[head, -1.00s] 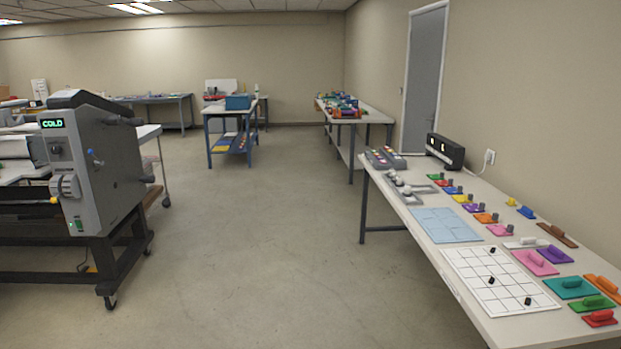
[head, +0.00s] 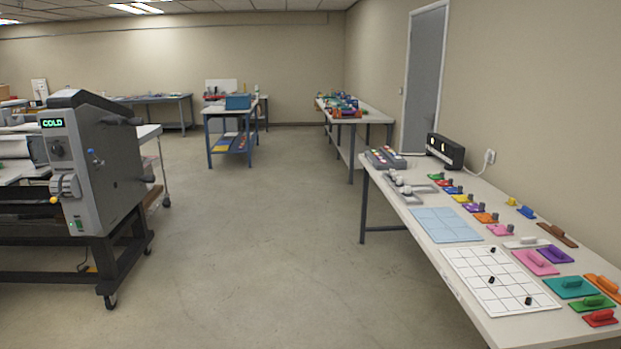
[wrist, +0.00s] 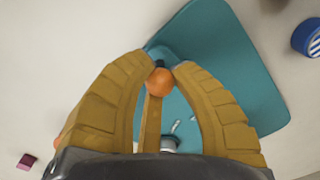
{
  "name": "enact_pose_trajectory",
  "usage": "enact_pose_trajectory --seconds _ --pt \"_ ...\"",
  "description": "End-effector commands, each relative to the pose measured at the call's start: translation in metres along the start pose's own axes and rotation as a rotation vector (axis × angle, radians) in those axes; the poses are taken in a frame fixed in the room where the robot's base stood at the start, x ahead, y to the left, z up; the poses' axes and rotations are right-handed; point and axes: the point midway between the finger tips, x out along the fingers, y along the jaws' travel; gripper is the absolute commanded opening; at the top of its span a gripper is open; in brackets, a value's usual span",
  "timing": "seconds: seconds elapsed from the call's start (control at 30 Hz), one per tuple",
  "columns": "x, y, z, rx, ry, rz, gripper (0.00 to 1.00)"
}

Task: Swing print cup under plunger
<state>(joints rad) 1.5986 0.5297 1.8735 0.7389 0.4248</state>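In the wrist view, my gripper (wrist: 163,66) has yellow ribbed fingers curved inward. Their tips close around a small orange ball-shaped knob (wrist: 160,83), with contact on both sides. A flat teal plate with rounded corners (wrist: 240,85) lies below, partly covered by the fingers. A grey round part (wrist: 169,143) shows between the fingers, close to the palm. I cannot make out which part is the print cup or which is the plunger. The gripper does not show in the head view.
In the wrist view, a blue-and-white striped round thing (wrist: 309,38) lies at the right and a small dark pink block (wrist: 26,161) at lower left. In the head view, a laminator (head: 95,165) stands left and a long table (head: 465,262) right, with clear floor between.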

Motion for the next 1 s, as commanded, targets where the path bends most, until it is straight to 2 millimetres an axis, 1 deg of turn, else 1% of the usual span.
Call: enact_pose_trajectory --seconds 1.0 --pt "0.000 -0.018 0.000 -0.001 0.001 -0.001 0.17"
